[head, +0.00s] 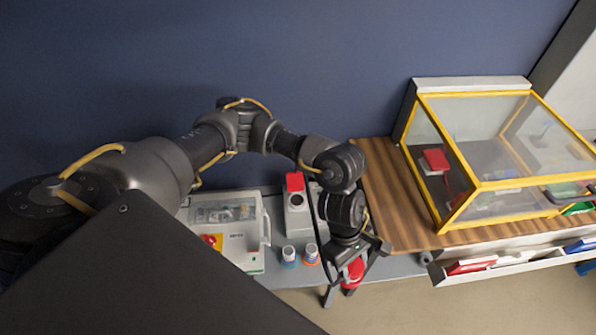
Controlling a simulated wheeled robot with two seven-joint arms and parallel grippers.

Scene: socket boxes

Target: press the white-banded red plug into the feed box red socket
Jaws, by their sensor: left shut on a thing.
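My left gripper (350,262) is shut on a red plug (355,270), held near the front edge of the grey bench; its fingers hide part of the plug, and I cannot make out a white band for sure. A small grey socket box (296,223) with a raised red lid (294,182) stands left of the gripper, apart from the plug. A dark round opening shows on its top. I cannot read a label that marks it as the feed box. My right gripper is not in view.
A box with a clear cover (225,213) and a red-yellow knob (212,241) stands left. Two small capped pieces (288,256) (311,253) stand in front of the socket box. A yellow-framed clear case (480,183) is on a wooden top at right, above a tray (500,262).

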